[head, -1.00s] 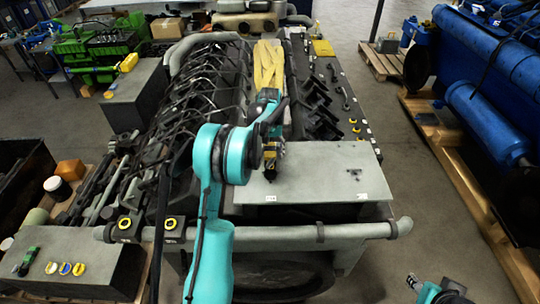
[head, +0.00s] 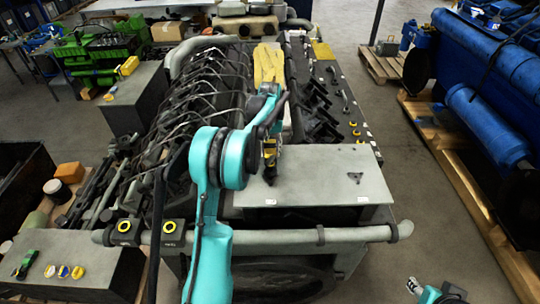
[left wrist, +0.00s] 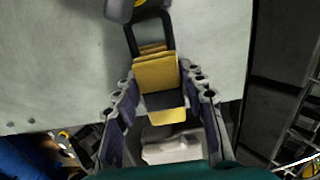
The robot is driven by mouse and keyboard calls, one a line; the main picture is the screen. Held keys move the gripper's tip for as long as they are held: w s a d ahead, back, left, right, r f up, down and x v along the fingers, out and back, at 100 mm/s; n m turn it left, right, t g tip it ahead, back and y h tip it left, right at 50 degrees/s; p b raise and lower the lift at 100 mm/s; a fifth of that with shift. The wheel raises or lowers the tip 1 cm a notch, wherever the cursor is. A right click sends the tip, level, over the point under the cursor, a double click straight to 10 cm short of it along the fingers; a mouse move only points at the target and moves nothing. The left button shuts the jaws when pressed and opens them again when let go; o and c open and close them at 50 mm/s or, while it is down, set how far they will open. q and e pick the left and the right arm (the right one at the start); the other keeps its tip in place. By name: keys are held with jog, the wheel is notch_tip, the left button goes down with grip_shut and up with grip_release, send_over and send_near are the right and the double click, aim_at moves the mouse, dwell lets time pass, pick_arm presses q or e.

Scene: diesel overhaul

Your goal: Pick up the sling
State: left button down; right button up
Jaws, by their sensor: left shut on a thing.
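The sling (left wrist: 156,75) is folded yellow webbing with a black band across it and a dark loop at its far end. My left gripper (left wrist: 160,105) is shut on it, with a finger on each side. In the head view my left gripper (head: 270,158) hangs over the left part of a grey plate, and a little yellow and black shows at its jaws. I cannot tell whether the sling touches the plate. My right gripper (head: 414,286) is only partly in view at the bottom right, too small to read.
The grey plate (head: 310,180) bears a small dark piece (head: 355,177). Yellow material (head: 268,65) lies on the engine behind it. A grey pipe (head: 270,236) crosses in front. Blue machinery (head: 485,125) stands on a pallet at right, with clear floor (head: 400,175) between.

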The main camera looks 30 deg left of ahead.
pick_arm(q)
jog(key=d+r+p, duration=0.2)
jog(key=d+r, duration=0.9)
jog(key=r, duration=0.2)
jog(key=shift+d, duration=0.35)
dwell(1.0)
